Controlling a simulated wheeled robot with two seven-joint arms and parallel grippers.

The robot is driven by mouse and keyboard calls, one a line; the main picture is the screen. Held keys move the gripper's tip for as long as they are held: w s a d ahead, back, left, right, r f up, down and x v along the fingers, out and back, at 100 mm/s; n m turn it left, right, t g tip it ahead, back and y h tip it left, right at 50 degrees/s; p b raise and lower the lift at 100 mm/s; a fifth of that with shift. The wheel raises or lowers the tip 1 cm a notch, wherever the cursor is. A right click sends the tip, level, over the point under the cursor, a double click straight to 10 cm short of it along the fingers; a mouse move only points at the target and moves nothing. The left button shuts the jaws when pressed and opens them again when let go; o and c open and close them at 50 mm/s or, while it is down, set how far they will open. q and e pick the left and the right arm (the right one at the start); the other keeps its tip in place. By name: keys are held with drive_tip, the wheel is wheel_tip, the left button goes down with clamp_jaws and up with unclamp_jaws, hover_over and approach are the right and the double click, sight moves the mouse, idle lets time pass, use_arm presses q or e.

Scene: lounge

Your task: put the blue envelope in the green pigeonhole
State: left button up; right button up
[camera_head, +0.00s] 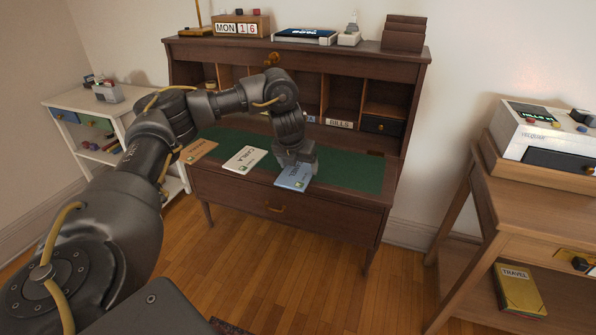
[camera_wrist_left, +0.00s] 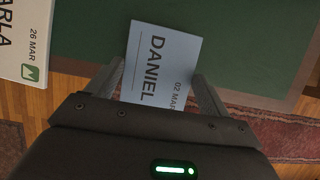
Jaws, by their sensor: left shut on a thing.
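The blue envelope (camera_head: 292,180), marked DANIEL, is at the front edge of the desk's green mat. It also shows in the left wrist view (camera_wrist_left: 163,62). My left gripper (camera_head: 297,164) is shut on it, with a finger at either side of its near part. The envelope overlaps the mat; I cannot tell whether it touches it. A row of pigeonholes (camera_head: 340,90) runs along the back of the desk. My left arm hides part of the row, and I cannot make out a green one. My right gripper is not in view.
A white envelope (camera_head: 245,160) and a brown envelope (camera_head: 198,151) lie on the mat (camera_head: 350,172) to the left. A dark drawer (camera_head: 382,126) and a BILLS label (camera_head: 339,124) are at the right of the row. The mat's right part is clear.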

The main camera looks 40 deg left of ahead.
sight(296, 175)
use_arm(q)
drive_tip(key=shift+a+f, duration=0.1)
drive_tip(key=shift+f, duration=0.6)
drive_tip(key=shift+r, duration=0.1)
drive_tip(key=o, duration=1)
drive_tip(key=p+v, duration=0.2)
drive_tip(key=v, duration=0.4)
drive_tip(key=shift+w+p, duration=0.15)
drive_tip(key=shift+p, duration=0.15)
drive_tip(key=p+v, duration=0.2)
drive_tip(key=v, duration=0.4)
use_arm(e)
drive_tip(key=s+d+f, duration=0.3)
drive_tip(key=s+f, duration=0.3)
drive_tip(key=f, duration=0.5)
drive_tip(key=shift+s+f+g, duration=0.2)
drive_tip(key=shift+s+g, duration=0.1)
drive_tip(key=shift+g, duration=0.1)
